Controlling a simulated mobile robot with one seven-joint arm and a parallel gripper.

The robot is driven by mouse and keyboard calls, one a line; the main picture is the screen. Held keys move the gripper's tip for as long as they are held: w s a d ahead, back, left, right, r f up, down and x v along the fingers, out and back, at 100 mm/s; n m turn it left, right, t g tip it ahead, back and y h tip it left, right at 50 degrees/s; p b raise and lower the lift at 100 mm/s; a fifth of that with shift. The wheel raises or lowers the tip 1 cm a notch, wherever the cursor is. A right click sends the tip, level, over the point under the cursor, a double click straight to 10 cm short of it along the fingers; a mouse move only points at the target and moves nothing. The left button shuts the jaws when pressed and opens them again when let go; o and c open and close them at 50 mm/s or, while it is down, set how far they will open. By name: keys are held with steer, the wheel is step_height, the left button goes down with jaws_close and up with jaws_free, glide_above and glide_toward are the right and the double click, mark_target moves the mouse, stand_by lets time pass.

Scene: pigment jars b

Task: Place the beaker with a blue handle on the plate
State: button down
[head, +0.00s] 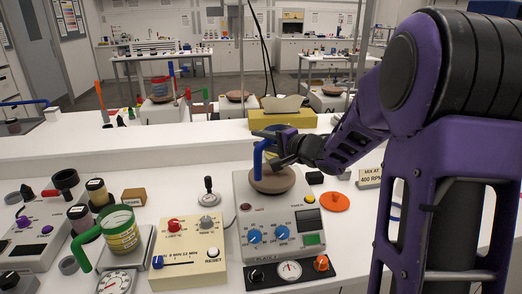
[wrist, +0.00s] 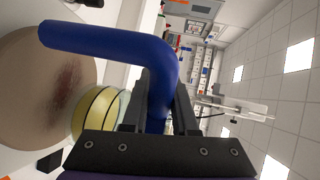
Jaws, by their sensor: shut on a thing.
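The beaker's blue handle (head: 258,160) stands over the round brown plate (head: 271,182) of the stirrer unit in the head view. In the wrist view the blue handle (wrist: 110,40) runs between the fingers of my gripper (wrist: 158,105), which is shut on it. The plate (wrist: 35,110) with a dark reddish stain lies close below the beaker. I cannot tell whether the beaker's base touches it. My gripper (head: 276,158) is above the plate in the head view.
A green-handled beaker (head: 122,232) stands at the left on a scale. A control box with red and blue knobs (head: 188,250) is left of the stirrer unit (head: 282,235). An orange disc (head: 335,202) lies to its right, and a yellow tissue box (head: 283,118) stands behind.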

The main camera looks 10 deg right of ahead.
steer(key=shift+f, duration=0.9)
steer(key=shift+f, duration=0.1)
steer(key=c, duration=0.7)
jaws_free()
steer(key=shift+s+d, duration=0.1)
steer(key=p+v, duration=0.1)
steer(key=v, duration=1)
steer(key=shift+s+d, duration=0.15)
steer(key=shift+s, duration=0.2)
